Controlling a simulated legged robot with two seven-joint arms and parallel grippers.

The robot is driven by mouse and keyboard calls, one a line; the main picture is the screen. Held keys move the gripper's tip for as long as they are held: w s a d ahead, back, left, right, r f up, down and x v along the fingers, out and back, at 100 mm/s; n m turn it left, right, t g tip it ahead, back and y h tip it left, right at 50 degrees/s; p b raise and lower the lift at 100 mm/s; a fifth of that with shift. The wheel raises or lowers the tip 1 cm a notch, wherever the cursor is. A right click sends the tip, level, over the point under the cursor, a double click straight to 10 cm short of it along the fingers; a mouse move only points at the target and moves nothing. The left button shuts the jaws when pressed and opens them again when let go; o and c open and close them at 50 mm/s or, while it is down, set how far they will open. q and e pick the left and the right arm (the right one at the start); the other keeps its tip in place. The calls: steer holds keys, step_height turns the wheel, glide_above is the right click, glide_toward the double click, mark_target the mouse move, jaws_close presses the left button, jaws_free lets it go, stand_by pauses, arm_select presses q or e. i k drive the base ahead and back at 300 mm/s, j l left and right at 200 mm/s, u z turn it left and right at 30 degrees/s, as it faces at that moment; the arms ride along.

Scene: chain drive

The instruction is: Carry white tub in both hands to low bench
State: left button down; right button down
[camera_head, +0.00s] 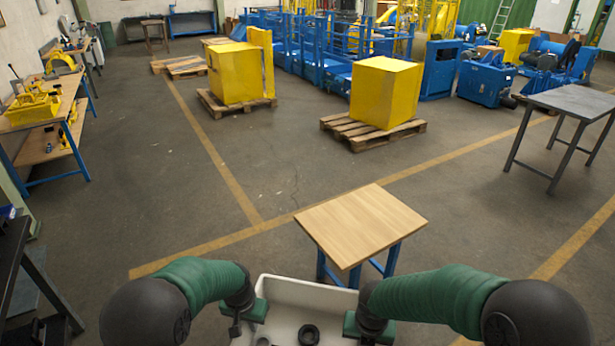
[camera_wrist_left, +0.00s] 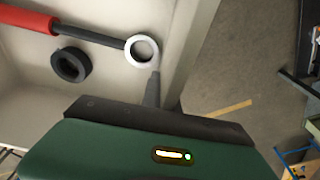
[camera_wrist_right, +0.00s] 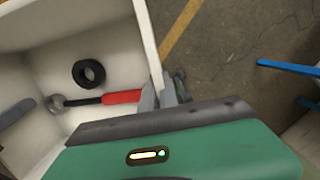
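The white tub (camera_head: 318,291) is at the bottom middle of the head view, between my two arms. My left gripper (camera_head: 238,325) is at its left wall and my right gripper (camera_head: 362,328) at its right wall. In the left wrist view the fingers (camera_wrist_left: 160,90) straddle the tub's wall and look closed on it. In the right wrist view the fingers (camera_wrist_right: 163,92) also hold the wall between them. Inside lie a black ring (camera_head: 308,334) and a red-handled tool (camera_wrist_right: 120,97). A low bench (camera_head: 360,222) with a wooden top and blue legs stands just beyond the tub, its top empty.
A grey table (camera_head: 575,101) stands at the right. Yellow blocks (camera_head: 385,92) sit on pallets (camera_head: 372,131) farther back. A workbench (camera_head: 45,125) is at the left, and a dark stand (camera_head: 12,255) at the near left. The floor around the bench is clear.

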mark_target(361, 218)
steer(key=i+l+u, duration=0.1)
steer(key=i+u, duration=0.2)
steer(key=i, duration=0.95)
steer(key=i+j+z, duration=0.15)
steer(key=i+z, duration=0.15)
steer(key=i, duration=0.25)
steer(key=i+j+z, duration=0.3)
steer(key=i, duration=0.2)
steer(key=i+z, duration=0.35)
steer(key=i+j+z, duration=0.1)
steer(key=z, duration=0.3)
steer(key=i+j+z, duration=0.2)
steer(key=z, duration=0.15)
steer(key=i+j+z, duration=0.1)
steer(key=i+j, duration=0.2)
steer(key=i, duration=0.15)
